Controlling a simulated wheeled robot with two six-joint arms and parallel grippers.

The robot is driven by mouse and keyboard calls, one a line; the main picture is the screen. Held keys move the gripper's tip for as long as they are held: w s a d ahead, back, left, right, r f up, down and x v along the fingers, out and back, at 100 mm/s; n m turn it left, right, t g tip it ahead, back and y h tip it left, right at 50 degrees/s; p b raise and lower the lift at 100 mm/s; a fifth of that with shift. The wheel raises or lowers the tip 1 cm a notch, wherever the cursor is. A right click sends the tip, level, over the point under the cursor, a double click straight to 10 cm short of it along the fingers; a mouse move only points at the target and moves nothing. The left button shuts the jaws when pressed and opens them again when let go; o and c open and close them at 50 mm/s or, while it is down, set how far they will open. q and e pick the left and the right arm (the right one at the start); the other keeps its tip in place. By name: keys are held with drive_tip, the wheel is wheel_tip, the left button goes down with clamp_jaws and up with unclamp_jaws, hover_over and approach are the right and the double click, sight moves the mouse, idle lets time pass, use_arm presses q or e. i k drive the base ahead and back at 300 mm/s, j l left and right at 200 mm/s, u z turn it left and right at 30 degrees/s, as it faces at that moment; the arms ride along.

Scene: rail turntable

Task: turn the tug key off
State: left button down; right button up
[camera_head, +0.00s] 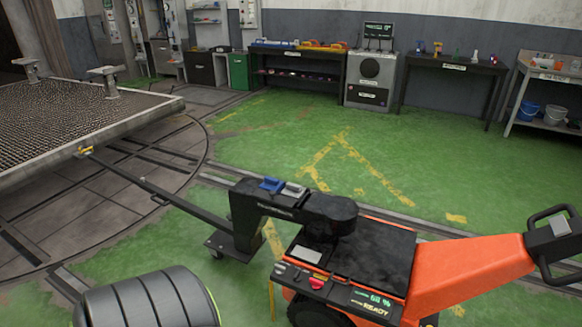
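The orange tug (465,272) stands at the lower right with a black deck (375,255) and a looped black handle (552,240). Its front control panel (335,290) carries a red button (316,283), small knobs at its left end and a green-lit display (372,299). The word READY shows below the display. I cannot make out the key or its position at this size. A black arm (290,208) with a blue lever (271,184) and a grey lever (293,190) reaches left from the tug. Neither of my grippers is in view.
A long bar (150,188) runs from the black arm to the turntable platform (130,112) at the left. A dark ribbed cylinder (150,298) fills the lower left. Benches (455,62) and a grey cabinet (371,76) line the back wall. The green floor between is clear.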

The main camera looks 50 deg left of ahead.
sight(279, 270)
drive_tip(key=u, duration=1.3)
drive_tip(key=i+j, duration=0.1)
drive_tip(key=j, duration=0.2)
drive_tip(key=i+j+u, duration=0.1)
drive_tip(key=j, duration=0.2)
drive_tip(key=i+j, duration=0.1)
drive_tip(key=j, duration=0.2)
